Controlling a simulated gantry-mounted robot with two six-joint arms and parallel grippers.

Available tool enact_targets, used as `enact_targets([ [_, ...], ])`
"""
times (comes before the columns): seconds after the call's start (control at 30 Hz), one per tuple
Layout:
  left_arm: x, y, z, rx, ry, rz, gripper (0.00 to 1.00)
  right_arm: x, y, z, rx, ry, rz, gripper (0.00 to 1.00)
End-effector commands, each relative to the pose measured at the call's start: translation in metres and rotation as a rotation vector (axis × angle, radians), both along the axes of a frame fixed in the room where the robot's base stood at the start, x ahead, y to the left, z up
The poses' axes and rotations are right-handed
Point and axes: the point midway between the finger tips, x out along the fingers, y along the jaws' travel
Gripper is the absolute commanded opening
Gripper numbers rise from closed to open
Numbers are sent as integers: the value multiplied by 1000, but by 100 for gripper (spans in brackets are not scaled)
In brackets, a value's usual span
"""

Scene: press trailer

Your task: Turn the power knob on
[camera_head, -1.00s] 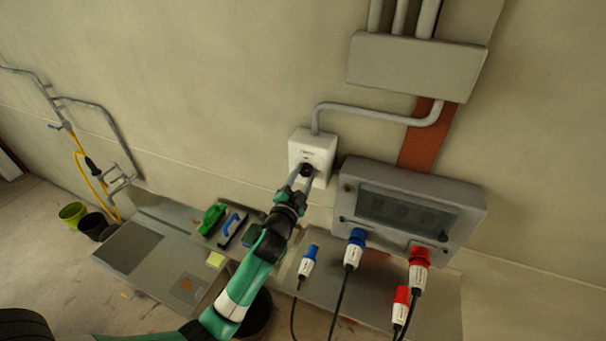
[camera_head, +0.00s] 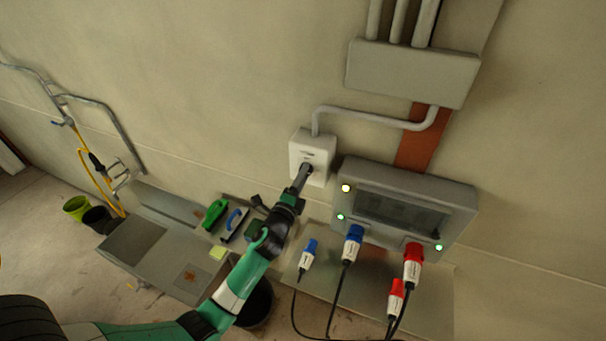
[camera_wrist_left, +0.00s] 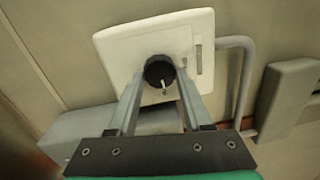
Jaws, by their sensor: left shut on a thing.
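The black power knob (camera_wrist_left: 159,72) sits on a white switch box (camera_head: 312,146) on the wall; the box also shows in the left wrist view (camera_wrist_left: 118,49). My left gripper (camera_head: 305,172) reaches up to the box from below. In the left wrist view its two fingers (camera_wrist_left: 160,84) stand one on each side of the knob and are shut on it. A small light mark shows on the knob's lower face. In the head view the fingers hide most of the knob. My right gripper is not in view.
A grey panel box (camera_head: 455,200) with lit lamps hangs close to the right of the switch box. Blue (camera_head: 354,234) and red (camera_head: 413,252) plugs sit at its underside. A conduit (camera_head: 375,115) runs above. A bench (camera_head: 165,262) with tools stands below left.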

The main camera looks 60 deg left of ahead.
Motion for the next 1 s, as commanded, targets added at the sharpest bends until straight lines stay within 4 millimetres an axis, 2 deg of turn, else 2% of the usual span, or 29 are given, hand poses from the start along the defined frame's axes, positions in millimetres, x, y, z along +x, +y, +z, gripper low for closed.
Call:
enact_targets([
  [0.3, 0, 0, 1, 75, 65, 0, 0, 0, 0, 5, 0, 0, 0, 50],
  [0.77, 0, 0, 0, 86, 74, 0, 0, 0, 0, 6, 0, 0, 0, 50],
  [0.8, 0, 0, 0, 86, 74, 0, 55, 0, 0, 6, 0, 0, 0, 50],
  [0.93, 0, 0, 0, 85, 74, 1, 79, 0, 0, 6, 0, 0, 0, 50],
  [1.0, 0, 0, 0, 85, 74, 0, 80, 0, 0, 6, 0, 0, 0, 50],
])
